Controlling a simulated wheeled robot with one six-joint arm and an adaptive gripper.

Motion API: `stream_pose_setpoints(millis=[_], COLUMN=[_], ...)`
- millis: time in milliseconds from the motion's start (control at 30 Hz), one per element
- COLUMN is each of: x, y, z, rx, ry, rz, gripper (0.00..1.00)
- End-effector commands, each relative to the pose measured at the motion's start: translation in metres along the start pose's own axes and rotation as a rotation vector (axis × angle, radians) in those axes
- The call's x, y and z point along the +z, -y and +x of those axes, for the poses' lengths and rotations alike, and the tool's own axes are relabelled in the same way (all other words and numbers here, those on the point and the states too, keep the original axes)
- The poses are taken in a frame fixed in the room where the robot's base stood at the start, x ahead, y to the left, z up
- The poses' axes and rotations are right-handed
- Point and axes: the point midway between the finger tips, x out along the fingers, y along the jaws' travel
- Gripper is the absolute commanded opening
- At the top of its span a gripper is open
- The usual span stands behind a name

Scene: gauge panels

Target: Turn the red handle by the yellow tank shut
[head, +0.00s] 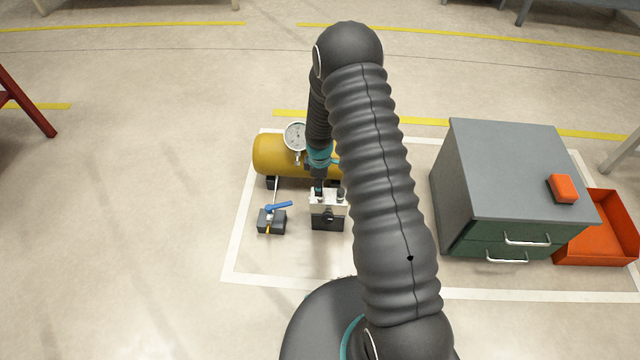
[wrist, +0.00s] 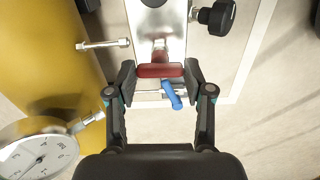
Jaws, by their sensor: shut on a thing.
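The red handle (wrist: 160,70) lies crosswise on a pale metal plate (wrist: 158,25) in the wrist view. My gripper (wrist: 160,72) has one finger at each end of the handle and is shut on it. In the head view my gripper (head: 319,188) points down at the small block with a pale top (head: 328,212), and the red handle is hidden there. The yellow tank (wrist: 40,60) fills the left of the wrist view. It also lies behind the block in the head view (head: 268,156), partly covered by my arm.
A round gauge (head: 297,136) sits on the tank. A blue lever (head: 280,206) on a small dark base stands left of the block. A black knob (wrist: 218,16) is near the plate. A grey cabinet (head: 515,170) and orange bin (head: 600,240) stand right. Floor at left is clear.

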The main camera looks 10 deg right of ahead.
Motion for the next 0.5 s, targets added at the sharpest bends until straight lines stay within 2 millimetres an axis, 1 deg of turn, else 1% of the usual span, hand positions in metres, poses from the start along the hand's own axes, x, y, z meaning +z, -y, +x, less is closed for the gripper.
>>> stream_pose_setpoints(millis=[267, 500], x=[0.0, 0.0001], y=[0.0, 0.0004], z=[0.0028, 0.0031], rx=[0.0, -0.001], ry=[0.0, 0.0], rz=[0.159, 0.379], gripper=[0.17, 0.17])
